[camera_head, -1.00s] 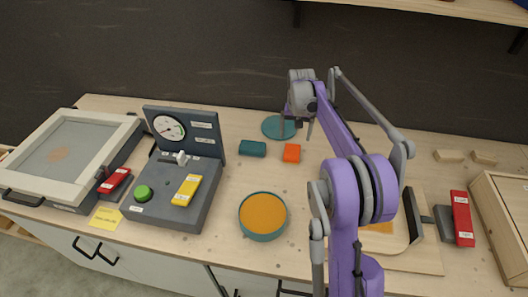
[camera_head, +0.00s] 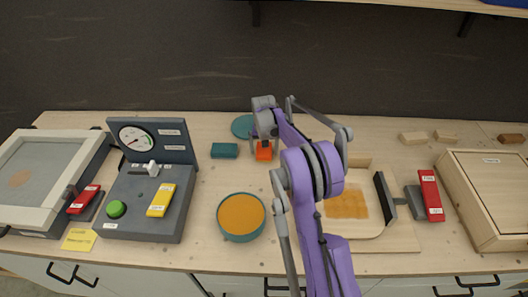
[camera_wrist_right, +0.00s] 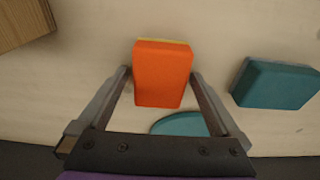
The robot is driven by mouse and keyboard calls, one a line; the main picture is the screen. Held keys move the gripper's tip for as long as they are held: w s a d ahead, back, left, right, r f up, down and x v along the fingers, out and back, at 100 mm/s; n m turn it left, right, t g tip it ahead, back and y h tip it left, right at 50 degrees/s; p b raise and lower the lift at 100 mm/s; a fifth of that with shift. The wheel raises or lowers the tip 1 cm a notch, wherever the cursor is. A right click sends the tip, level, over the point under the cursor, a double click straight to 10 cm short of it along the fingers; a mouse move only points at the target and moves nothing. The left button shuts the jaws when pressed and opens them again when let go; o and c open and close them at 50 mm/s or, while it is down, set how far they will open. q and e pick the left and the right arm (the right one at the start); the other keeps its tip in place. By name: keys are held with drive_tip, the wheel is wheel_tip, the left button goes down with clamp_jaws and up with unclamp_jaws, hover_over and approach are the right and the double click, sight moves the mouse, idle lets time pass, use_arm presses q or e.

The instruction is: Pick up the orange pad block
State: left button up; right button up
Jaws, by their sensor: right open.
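The orange pad block (camera_head: 264,151) lies on the wooden bench near its back edge. It also shows in the right wrist view (camera_wrist_right: 163,75), with a thin yellow layer along one edge. My right gripper (camera_head: 264,144) is over the block. In the right wrist view its open fingers (camera_wrist_right: 161,72) stand on either side of the block, with a small gap at each side. My left gripper is not in view.
A teal block (camera_head: 224,151) lies just left of the orange one. A teal disc (camera_head: 243,127) lies behind. A bowl with orange content (camera_head: 241,216) stands in front. The gauge station (camera_head: 150,190) is further left.

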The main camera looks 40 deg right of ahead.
drive_tip(key=c, duration=1.4)
drive_tip(key=shift+r, duration=0.15)
wheel_tip(320, 180, up, 10)
drive_tip(key=shift+f, duration=0.1)
drive_tip(key=o, duration=0.8)
drive_tip(key=shift+c, duration=0.2)
drive_tip(key=c, duration=0.5)
